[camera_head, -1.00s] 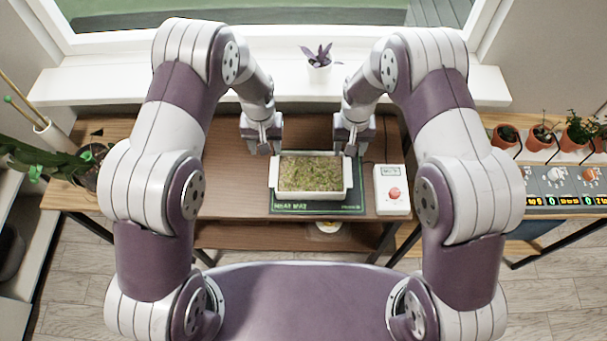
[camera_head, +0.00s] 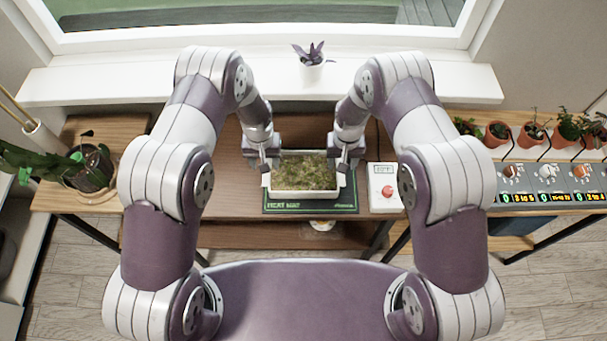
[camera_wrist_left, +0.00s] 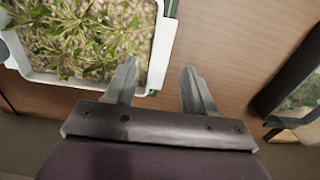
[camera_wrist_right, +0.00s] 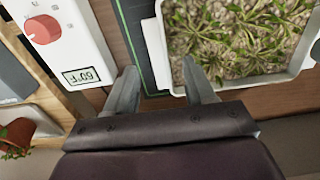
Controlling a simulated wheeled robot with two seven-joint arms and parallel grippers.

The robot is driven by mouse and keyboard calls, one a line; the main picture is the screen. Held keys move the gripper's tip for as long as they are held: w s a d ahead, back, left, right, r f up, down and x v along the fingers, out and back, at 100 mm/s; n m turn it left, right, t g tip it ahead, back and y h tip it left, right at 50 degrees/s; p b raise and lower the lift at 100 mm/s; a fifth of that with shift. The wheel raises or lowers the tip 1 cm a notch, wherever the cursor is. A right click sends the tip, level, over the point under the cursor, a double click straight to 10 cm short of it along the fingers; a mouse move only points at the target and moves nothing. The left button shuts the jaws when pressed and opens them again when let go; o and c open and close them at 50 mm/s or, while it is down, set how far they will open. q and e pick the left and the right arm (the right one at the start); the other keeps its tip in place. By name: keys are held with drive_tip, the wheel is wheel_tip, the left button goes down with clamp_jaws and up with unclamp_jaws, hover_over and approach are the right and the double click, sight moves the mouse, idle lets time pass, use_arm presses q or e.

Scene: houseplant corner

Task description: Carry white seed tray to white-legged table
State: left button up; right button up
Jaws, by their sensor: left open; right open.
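The white seed tray (camera_head: 304,194), filled with small green seedlings, sits on the dark green heat mat (camera_head: 310,209) on the brown table. My left gripper (camera_head: 266,163) is open at the tray's left end. In the left wrist view its fingers (camera_wrist_left: 160,85) appear either side of the line of the tray's end wall (camera_wrist_left: 158,50). My right gripper (camera_head: 347,163) is open at the right end. In the right wrist view its fingers (camera_wrist_right: 162,88) likewise flank the end wall (camera_wrist_right: 156,55). Contact cannot be told. I see no white-legged table.
A white controller (camera_head: 386,188) with a red knob stands close right of the mat. A potted plant (camera_head: 88,168) is at left. Several terracotta pots (camera_head: 497,134) line the right table. A small purple plant (camera_head: 311,66) stands on the windowsill. The brown table is clear left of the mat.

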use_arm(q)
drive_tip(key=shift+f, duration=1.9)
use_arm(e)
drive_tip(key=shift+f, duration=1.85)
use_arm(q)
clamp_jaws()
use_arm(e)
clamp_jaws()
use_arm(q)
drive_tip(key=shift+r, duration=0.1)
